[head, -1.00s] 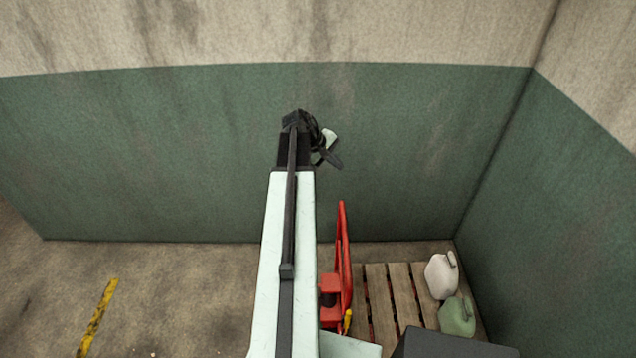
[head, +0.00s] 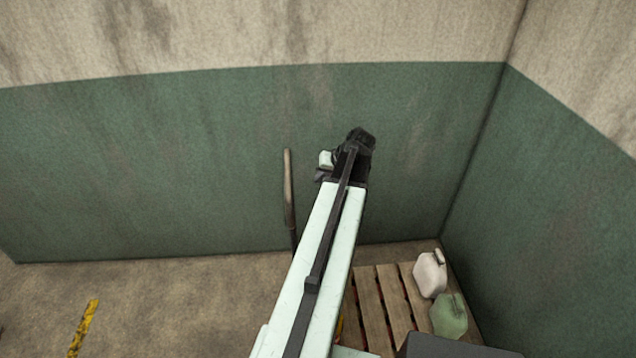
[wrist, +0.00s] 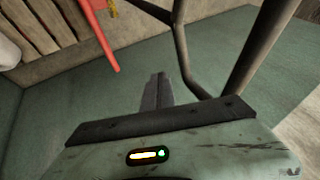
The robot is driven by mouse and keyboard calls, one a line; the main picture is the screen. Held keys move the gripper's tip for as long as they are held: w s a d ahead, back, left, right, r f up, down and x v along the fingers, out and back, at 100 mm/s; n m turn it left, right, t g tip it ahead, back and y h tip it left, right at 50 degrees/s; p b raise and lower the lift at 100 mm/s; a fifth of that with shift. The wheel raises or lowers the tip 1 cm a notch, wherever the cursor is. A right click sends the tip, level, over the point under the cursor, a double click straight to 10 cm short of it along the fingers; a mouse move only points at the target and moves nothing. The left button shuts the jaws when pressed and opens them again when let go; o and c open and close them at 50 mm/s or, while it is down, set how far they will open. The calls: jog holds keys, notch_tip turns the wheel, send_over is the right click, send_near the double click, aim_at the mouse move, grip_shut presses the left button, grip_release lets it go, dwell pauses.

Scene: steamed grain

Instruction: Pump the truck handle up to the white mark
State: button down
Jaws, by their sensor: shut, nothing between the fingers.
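A dark brown bar, which looks like the truck handle (head: 289,190), stands upright in front of the green wall in the head view, left of my arm. In the wrist view, dark bars (wrist: 245,65) that look like the same handle form an open frame right of my fingers. My gripper (wrist: 158,82) is shut and empty, with a visible gap to these bars. In the head view it (head: 320,175) is right of the handle. A red bar (wrist: 98,32) shows at upper left in the wrist view. I cannot make out a white mark.
A wooden pallet (head: 368,298) lies at the lower right, with a white jug (head: 430,274) and a green jug (head: 449,316) by its right side. Green walls meet in the corner behind. The floor at left is clear apart from a yellow stripe (head: 84,326).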

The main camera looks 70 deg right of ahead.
jog(key=w+f+b, duration=0.4)
jog(key=w+f, duration=0.2)
jog(key=w, duration=0.1)
jog(key=shift+w+b, duration=0.3)
jog(key=shift+b, duration=0.05)
jog(key=shift+d+f, duration=0.1)
